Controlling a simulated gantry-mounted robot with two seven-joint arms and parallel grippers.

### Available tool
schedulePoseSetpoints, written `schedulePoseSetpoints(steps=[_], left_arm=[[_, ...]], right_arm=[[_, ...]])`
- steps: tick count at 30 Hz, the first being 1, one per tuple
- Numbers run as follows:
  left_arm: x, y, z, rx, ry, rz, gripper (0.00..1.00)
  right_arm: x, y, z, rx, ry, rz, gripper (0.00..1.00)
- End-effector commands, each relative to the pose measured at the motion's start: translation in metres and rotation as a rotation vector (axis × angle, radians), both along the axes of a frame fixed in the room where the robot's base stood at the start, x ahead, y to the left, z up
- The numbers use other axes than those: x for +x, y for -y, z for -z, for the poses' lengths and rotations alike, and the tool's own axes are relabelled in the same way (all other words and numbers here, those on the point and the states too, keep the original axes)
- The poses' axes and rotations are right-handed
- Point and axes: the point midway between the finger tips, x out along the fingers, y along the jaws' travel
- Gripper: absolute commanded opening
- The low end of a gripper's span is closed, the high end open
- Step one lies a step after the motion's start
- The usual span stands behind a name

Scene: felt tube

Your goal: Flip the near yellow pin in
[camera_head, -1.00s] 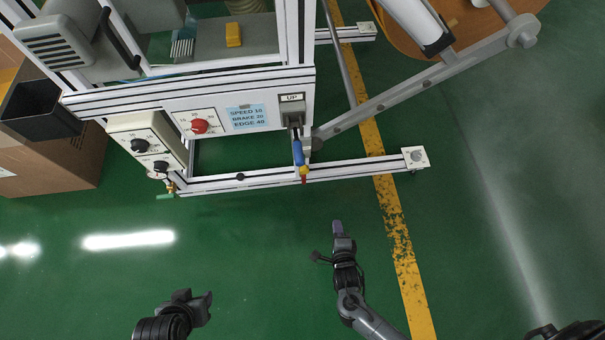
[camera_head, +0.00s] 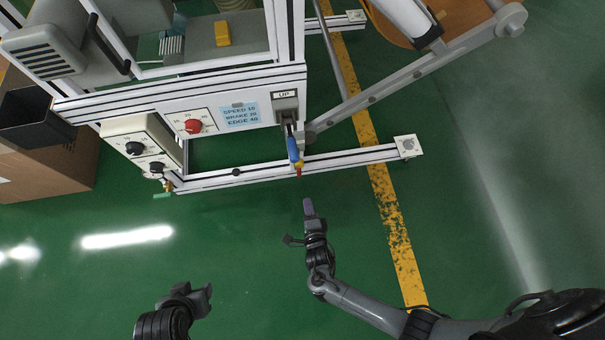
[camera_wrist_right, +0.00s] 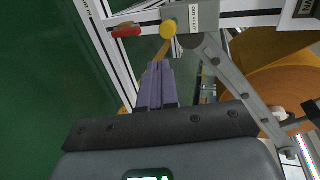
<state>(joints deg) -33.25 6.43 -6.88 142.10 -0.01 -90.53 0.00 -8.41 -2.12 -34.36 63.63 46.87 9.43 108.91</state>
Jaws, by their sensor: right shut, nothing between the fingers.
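A small yellow part (camera_head: 298,164), likely the near yellow pin, sits by a blue handle (camera_head: 295,148) and a red tip (camera_head: 299,172) at the front rail of the white frame. In the right wrist view a round yellow knob (camera_wrist_right: 168,28) shows just beyond the fingers, with a red piece (camera_wrist_right: 125,31) to its left. My right gripper (camera_head: 308,206) is shut and empty, a little below the red tip in the head view and apart from it; its purple fingers (camera_wrist_right: 157,84) lie together. My left gripper (camera_head: 207,296) is at the lower left, away from the frame; its finger gap is unclear.
The front panel has a red knob (camera_head: 193,126), a blue label (camera_head: 240,115) and an UP switch (camera_head: 285,104). A grey diagonal strut (camera_head: 400,84) runs right of the handle. A control box (camera_head: 137,146) stands left. Green floor before the rail is clear.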

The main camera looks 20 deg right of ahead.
Motion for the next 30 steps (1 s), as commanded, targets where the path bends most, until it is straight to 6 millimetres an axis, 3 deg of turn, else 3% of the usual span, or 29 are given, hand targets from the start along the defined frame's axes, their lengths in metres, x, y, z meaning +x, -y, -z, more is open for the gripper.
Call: schedulePoseSetpoints(steps=[8,21,30], left_arm=[[0.0,0.0,0.014,0.0,0.0,0.0,0.45],[0.0,-0.003,0.058,0.012,0.0,0.009,0.45],[0.0,-0.003,0.072,0.012,0.0,0.008,0.45]], right_arm=[[0.021,0.004,0.009,-0.001,0.003,-0.001,0.0],[0.094,0.022,0.034,-0.003,0.003,-0.001,0.0],[0.126,0.028,0.031,-0.001,0.002,0.0,0.0]])
